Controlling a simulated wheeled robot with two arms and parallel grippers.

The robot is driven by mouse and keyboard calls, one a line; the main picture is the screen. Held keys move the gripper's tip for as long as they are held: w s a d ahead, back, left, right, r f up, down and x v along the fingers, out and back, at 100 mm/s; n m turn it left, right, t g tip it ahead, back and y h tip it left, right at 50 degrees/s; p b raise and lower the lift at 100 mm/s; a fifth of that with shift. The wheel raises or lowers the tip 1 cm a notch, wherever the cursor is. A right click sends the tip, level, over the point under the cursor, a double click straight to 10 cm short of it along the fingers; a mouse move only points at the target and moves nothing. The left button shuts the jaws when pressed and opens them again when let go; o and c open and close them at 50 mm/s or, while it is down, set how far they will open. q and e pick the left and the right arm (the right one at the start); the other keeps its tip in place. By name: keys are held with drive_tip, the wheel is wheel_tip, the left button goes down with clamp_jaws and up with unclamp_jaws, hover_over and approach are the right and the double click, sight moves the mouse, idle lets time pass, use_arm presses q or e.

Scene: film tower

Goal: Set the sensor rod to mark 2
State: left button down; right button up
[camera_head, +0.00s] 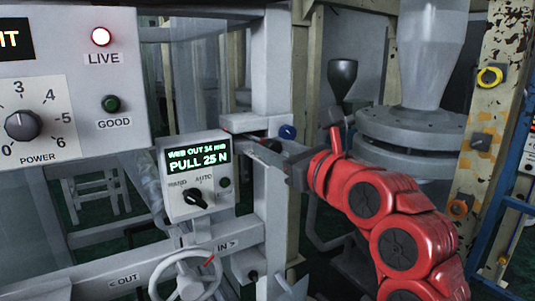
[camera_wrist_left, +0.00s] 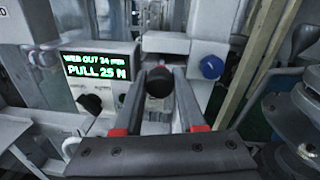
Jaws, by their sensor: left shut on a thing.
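My left gripper (camera_head: 270,157) is on the red arm and reaches to the white frame just right of the display box. In the left wrist view the two fingers of the left gripper (camera_wrist_left: 159,90) are shut on a dark round knob (camera_wrist_left: 159,80). This knob appears to be the end of the sensor rod; the rod behind it and its marks are hidden or too small to tell. The display box (camera_head: 196,176) reads "WEB OUT 34" with a blurred unit, and "PULL 25 N". My right gripper is not in view.
A blue knob (camera_head: 287,132) sits just right of the gripper and also shows in the wrist view (camera_wrist_left: 212,67). A handwheel (camera_head: 186,277) marked OUT and IN is below the box. A panel (camera_head: 75,85) with a lit LIVE lamp (camera_head: 101,37) stands at left.

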use_arm(q)
drive_tip(key=shift+s, duration=0.15)
drive_tip(key=c, duration=0.5)
unclamp_jaws()
drive_tip(key=b+v, duration=0.5)
drive_tip(key=v, duration=1.2)
drive_tip(key=shift+s+d, duration=0.1)
drive_tip(key=shift+s, duration=0.05)
